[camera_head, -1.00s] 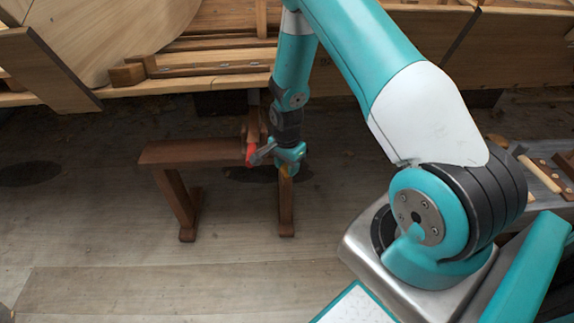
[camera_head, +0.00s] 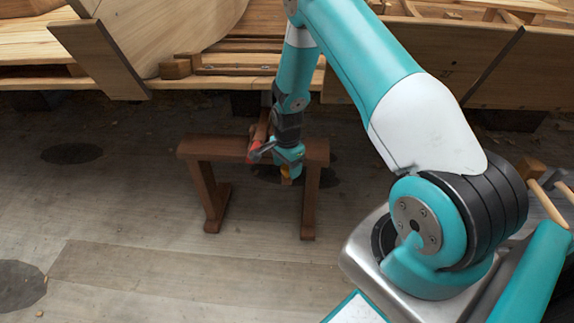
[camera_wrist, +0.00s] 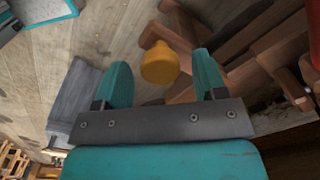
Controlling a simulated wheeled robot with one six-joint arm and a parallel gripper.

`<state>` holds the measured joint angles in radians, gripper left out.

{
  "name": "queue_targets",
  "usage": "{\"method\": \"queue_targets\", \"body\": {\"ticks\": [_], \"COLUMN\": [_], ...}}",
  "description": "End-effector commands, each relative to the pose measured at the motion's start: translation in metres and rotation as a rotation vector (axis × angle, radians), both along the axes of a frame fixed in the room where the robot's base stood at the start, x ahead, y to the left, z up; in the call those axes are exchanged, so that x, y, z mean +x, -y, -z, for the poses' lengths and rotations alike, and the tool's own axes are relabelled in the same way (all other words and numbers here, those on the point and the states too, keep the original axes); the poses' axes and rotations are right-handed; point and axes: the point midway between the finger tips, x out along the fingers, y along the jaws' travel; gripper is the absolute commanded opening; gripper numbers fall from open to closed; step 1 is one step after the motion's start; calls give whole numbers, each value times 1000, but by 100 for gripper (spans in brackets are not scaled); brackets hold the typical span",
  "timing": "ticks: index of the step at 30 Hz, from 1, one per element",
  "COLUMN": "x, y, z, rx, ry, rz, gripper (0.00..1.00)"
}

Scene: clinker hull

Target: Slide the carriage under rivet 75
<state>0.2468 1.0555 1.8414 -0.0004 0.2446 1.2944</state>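My gripper (camera_head: 287,165) hangs over the top of a wooden trestle (camera_head: 213,148). In the wrist view its two teal fingers (camera_wrist: 163,80) stand apart. A yellow-orange knob-like piece (camera_wrist: 160,63) shows between the fingers, with a gap on each side. A red piece (camera_head: 240,153) sits beside the gripper at the trestle top. I cannot tell whether the red or yellow piece belongs to the carriage. Rivet 75 cannot be made out.
The wooden hull (camera_head: 390,50) with overlapping planks spans the back. Small wood blocks (camera_head: 176,68) lie on a ledge there. A wooden-handled tool (camera_head: 548,200) shows at right, near my base.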

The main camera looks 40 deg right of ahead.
Motion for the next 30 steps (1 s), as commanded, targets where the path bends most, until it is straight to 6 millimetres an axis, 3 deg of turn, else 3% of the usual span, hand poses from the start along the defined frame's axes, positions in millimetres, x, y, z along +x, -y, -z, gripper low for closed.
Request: {"method": "queue_targets", "body": {"ticks": [8,24,30], "x": [1,1,1], "y": [0,0,0], "z": [-13,-140,-167], "rx": [-1,-1,0], "ry": [1,4,2], "rz": [-1,-1,-1], "gripper": [65,65,65]}}
